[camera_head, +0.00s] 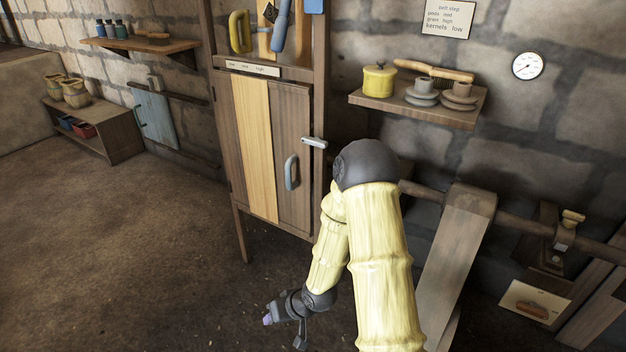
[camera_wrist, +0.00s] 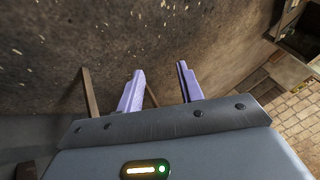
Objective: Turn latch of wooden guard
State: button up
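The wooden guard (camera_head: 257,150) appears to be the tall plank door of the cabinet in the head view, left of my arm, and it looks closed. A small pale grey latch (camera_head: 314,142) lies roughly level across the door's right edge and the frame post. A blue-grey handle (camera_head: 291,172) is on the door below it. My gripper (camera_head: 284,331) is low near the floor, below and apart from the latch. In the wrist view its two purple fingers (camera_wrist: 159,72) are spread with nothing between them. The latch cannot be made out in the wrist view.
A shelf (camera_head: 430,112) with a yellow pot (camera_head: 378,80) and cups projects right of the cabinet. A broad belt (camera_head: 456,255) runs down from a shaft to the right of my arm. The floor (camera_head: 110,240) left of the cabinet is clear.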

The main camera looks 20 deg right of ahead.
jog(key=s+d+r+g+h, duration=0.1)
jog(key=s+r, duration=0.4)
jog(key=r, duration=0.5)
jog(key=s+d+r+h, duration=0.4)
jog(key=s+d+r, duration=0.2)
jog(key=r, duration=0.4)
jog(key=shift+s+r+m+g+p, duration=0.15)
jog(key=shift+r+m+g+p, duration=0.15)
jog(key=shift+g+p, duration=0.1)
jog(key=shift+d, duration=0.15)
